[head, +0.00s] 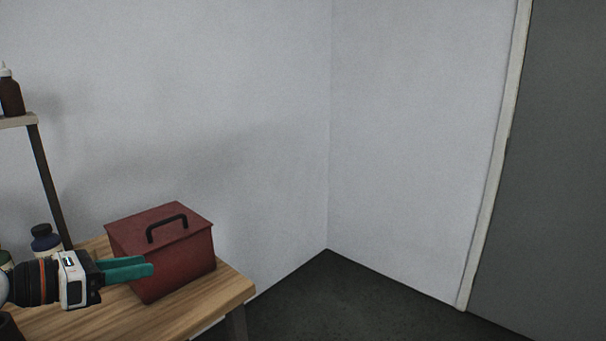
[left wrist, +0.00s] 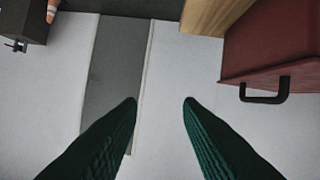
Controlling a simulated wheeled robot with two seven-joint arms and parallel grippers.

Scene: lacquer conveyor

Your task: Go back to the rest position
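My left gripper (head: 140,267) comes in from the left in the head view, above the wooden table and in front of the red box. Its two green fingers also show in the left wrist view (left wrist: 160,100). They are apart with nothing between them. My right gripper is in neither view.
A red box (head: 178,262) with a black handle stands on the wooden table (head: 195,312); its handle also shows in the left wrist view (left wrist: 264,97). A dark bottle (head: 11,95) stands on a shelf (head: 18,121). The floor (head: 335,305) right of the table is clear.

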